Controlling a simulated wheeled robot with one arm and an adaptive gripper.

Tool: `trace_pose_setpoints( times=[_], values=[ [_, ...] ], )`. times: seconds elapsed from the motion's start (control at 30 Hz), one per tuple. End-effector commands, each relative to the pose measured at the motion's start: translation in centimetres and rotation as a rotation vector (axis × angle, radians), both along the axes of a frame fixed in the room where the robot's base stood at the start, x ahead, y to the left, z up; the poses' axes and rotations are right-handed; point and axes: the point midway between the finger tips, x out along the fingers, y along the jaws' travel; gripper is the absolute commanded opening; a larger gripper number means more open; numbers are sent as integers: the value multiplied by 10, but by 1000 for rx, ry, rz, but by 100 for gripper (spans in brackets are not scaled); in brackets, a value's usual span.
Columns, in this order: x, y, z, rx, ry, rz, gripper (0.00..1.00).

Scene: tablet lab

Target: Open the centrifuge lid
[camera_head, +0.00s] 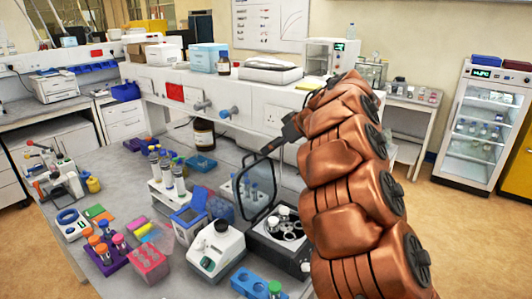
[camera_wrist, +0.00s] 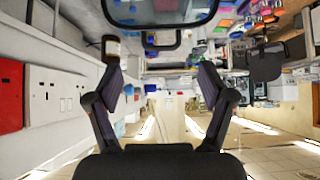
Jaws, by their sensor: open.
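A dark rounded frame that looks like the lid (camera_wrist: 160,38) shows at the top of the wrist view. My gripper (camera_head: 278,143) is just above the lid's upper edge in the head view; contact cannot be told. In the wrist view my gripper (camera_wrist: 160,82) is open, with nothing between its fingers.
Left of the centrifuge stand a white instrument (camera_head: 215,250), a blue box (camera_head: 189,222) and tube racks (camera_head: 170,192). A blue rack (camera_head: 250,284) lies in front. A brown bottle (camera_head: 203,134) stands behind, below the shelf with blue and grey valves (camera_head: 228,112).

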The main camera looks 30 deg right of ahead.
Motion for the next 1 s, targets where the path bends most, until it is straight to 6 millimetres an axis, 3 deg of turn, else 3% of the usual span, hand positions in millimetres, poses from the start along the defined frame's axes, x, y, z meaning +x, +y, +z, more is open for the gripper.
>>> trace_pose_setpoints(
  times=[0.2, 0.6, 0.73, 0.83, 1.0],
  values=[
    [-16, -10, 18, -2, -3, -4, 81],
    [-20, -10, 22, -1, -1, -1, 81],
    [-17, -9, 26, -7, -20, -4, 68],
    [-7, -5, 42, -27, -86, -10, 57],
    [21, -2, 98, -96, -314, -64, 40]
  ],
)
